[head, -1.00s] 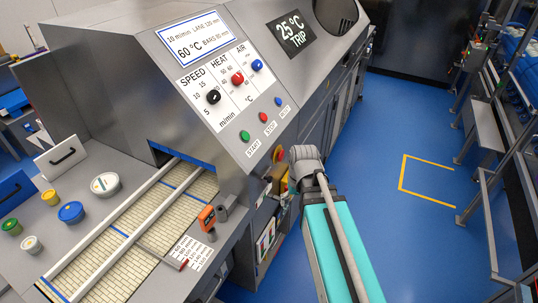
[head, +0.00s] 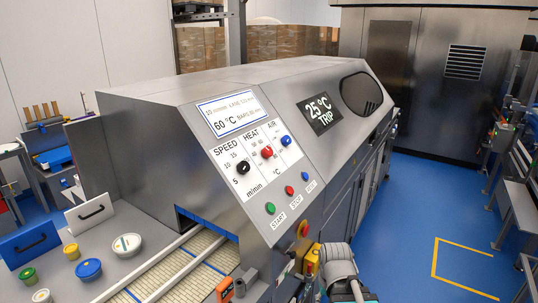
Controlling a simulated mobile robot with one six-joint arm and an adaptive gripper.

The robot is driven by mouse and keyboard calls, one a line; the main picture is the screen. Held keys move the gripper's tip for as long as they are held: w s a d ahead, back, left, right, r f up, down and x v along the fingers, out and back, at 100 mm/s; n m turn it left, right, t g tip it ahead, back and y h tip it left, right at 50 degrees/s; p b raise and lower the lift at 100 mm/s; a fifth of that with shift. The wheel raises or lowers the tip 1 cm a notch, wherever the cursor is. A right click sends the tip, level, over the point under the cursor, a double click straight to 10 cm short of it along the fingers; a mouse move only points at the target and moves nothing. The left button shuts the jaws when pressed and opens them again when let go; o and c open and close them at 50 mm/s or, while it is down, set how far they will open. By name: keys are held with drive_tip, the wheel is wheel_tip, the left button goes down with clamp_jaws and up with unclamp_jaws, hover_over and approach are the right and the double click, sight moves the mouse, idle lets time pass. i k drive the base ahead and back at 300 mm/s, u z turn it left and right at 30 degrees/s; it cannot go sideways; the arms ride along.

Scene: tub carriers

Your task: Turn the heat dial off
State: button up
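The heat dial (head: 267,152) is a red knob under the word HEAT on the white control panel of a grey machine. It sits between the black speed dial (head: 243,168) and the blue air dial (head: 286,140). Scale numbers are printed around the heat dial, but its exact pointer setting is too small to read. A grey joint of my arm shows at the bottom, below and right of the panel and apart from the dials. My gripper is not visible.
Green START (head: 270,208), red STOP (head: 290,190) and blue (head: 305,176) buttons line the panel's lower edge. A red mushroom knob (head: 304,229) is below. A display (head: 319,112) reads 25 °C TRIP. Blue floor (head: 420,200) is open at right.

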sight(267, 152)
drive_tip(key=k, duration=1.3)
drive_tip(key=z, duration=0.3)
drive_tip(key=i, duration=1)
drive_tip(key=z, duration=0.3)
drive_tip(key=i, duration=0.9)
drive_tip(key=u, duration=0.25)
